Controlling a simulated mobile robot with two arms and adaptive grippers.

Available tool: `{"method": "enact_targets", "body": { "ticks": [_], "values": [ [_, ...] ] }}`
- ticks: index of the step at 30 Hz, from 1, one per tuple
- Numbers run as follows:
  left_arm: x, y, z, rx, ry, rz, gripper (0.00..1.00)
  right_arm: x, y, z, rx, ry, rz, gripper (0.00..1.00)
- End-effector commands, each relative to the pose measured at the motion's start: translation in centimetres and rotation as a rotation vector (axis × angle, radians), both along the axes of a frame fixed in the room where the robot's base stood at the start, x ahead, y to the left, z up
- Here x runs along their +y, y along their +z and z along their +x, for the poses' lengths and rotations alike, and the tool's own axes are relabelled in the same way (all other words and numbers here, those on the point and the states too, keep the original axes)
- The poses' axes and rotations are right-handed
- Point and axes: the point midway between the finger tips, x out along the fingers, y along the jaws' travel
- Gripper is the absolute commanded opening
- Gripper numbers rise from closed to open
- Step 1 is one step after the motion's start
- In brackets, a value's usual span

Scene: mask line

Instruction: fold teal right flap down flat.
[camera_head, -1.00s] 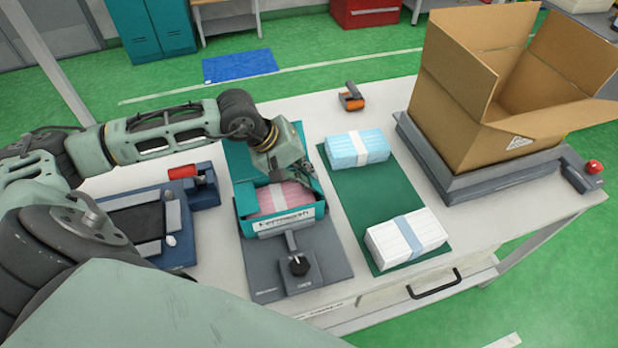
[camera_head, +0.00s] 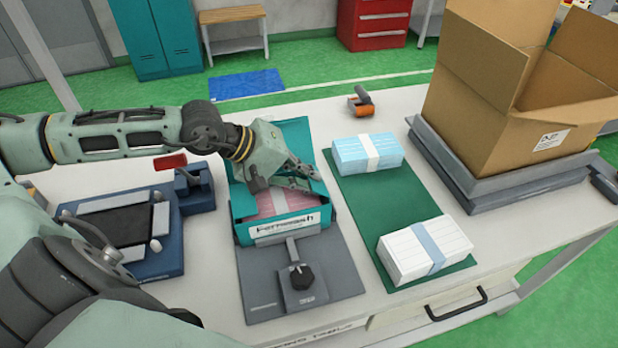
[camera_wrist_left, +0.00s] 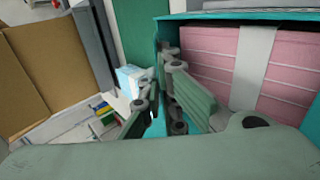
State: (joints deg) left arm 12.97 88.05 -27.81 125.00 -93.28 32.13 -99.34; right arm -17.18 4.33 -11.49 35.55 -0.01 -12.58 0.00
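The teal carton (camera_head: 285,233) stands upright on a grey fixture plate, with a pink mask stack (camera_head: 270,203) banded in white inside it. A teal panel (camera_head: 296,135) stands behind my gripper. My left gripper (camera_head: 310,180) is over the carton's right side, its fingers pointing right. In the left wrist view, the fingers (camera_wrist_left: 160,70) converge at the tips and look shut with nothing held. They are beside the carton's teal rim (camera_wrist_left: 245,15) and the pink stack (camera_wrist_left: 195,60). The right flap is largely hidden by the fingers; its angle cannot be told. My right gripper is out of view.
A green mat (camera_head: 385,212) to the right bears a blue mask stack (camera_head: 366,152) and a white one (camera_head: 424,250). A large open cardboard box (camera_head: 490,110) stands beyond. A blue device (camera_head: 165,262) is on the left. An orange-handled tool (camera_head: 361,102) lies at the back.

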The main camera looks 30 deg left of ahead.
Motion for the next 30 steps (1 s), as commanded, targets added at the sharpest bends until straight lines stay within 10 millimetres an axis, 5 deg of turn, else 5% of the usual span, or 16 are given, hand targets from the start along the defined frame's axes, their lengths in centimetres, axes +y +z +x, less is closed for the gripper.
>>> {"method": "enact_targets", "body": {
  "ticks": [4, 12, 30],
  "values": [
    [0.0, 0.0, 0.0, 0.002, 0.0, 0.0, 0.0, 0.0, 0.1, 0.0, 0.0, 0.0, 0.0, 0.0],
    [0.0, 0.0, 0.0, 0.002, 0.0, 0.0, 0.21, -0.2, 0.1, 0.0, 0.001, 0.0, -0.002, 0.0],
    [1.0, 1.3, -1.1, 0.004, -0.004, 0.005, 0.21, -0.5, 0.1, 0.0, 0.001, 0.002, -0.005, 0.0]
  ]
}}
